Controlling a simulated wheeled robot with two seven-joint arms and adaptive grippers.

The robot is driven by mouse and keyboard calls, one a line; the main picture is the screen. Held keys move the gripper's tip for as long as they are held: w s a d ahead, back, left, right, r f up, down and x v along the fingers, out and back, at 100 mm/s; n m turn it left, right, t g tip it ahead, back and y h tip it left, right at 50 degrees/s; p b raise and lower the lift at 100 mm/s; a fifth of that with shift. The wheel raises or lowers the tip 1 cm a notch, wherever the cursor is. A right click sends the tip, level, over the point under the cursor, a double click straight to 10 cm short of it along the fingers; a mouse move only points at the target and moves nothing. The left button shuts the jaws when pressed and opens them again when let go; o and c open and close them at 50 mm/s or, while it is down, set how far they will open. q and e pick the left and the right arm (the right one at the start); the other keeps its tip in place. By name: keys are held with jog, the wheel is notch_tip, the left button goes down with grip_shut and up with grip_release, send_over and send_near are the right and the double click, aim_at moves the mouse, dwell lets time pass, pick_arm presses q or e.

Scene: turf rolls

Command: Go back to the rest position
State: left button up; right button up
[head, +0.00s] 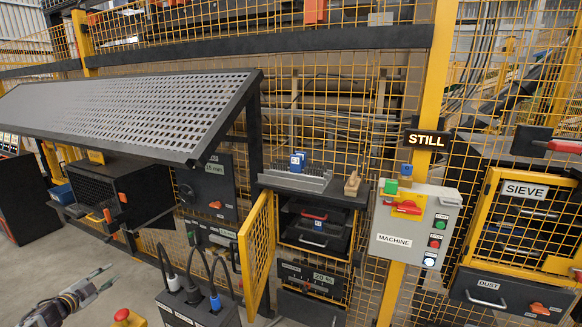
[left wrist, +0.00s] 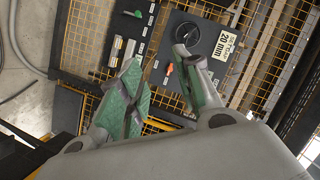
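My left gripper (head: 104,279) is low at the left of the head view, over the grey floor. In the left wrist view its two green-padded fingers (left wrist: 160,88) stand apart with nothing held between them. The gripper touches nothing that I can see. My right gripper is in neither view.
An open yellow mesh door (head: 256,250) stands beside the rack of dark drawers (head: 314,228). A grey machine box (head: 415,225) hangs on a yellow post. A dark box with cables (head: 197,305) stands near the front. Floor shows at lower left.

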pick_arm(q)
jog(key=s+a+f+n+g+y, duration=0.2)
jog(key=s+f+y, duration=0.15)
jog(key=f, duration=0.55)
jog(key=s+a+f+n+g+y, duration=0.1)
jog(key=s+f+n+g+y, duration=0.3)
jog(key=f, duration=0.6)
jog(key=s+d+f+n+g+h, duration=0.1)
jog(key=s+d+f+g, duration=0.1)
jog(key=s+d+f, duration=0.4)
jog(key=s+d+f+g+h, duration=0.1)
jog(key=s+d+f+h, duration=0.15)
jog(key=s+f, duration=0.7)
jog(key=s+d+f+n+g+h, duration=0.1)
jog(key=s+d+f, duration=0.7)
jog(key=d, duration=0.2)
jog(key=s+d+f+g+h, duration=0.1)
jog(key=s+d+f+g, duration=0.1)
jog(key=s+d+f, duration=0.75)
jog(key=s+d+f+g+h, duration=0.1)
jog(key=s+d, duration=0.7)
jog(key=d, duration=0.1)
jog(key=s+d+f+n+g, duration=0.1)
jog(key=s+d+f, duration=0.1)
jog(key=s+d, duration=0.6)
jog(key=shift+s+d+f+h, duration=0.25)
jog(key=shift+d+h, duration=0.15)
jog(key=shift+d, duration=0.3)
jog(key=shift+a, duration=0.15)
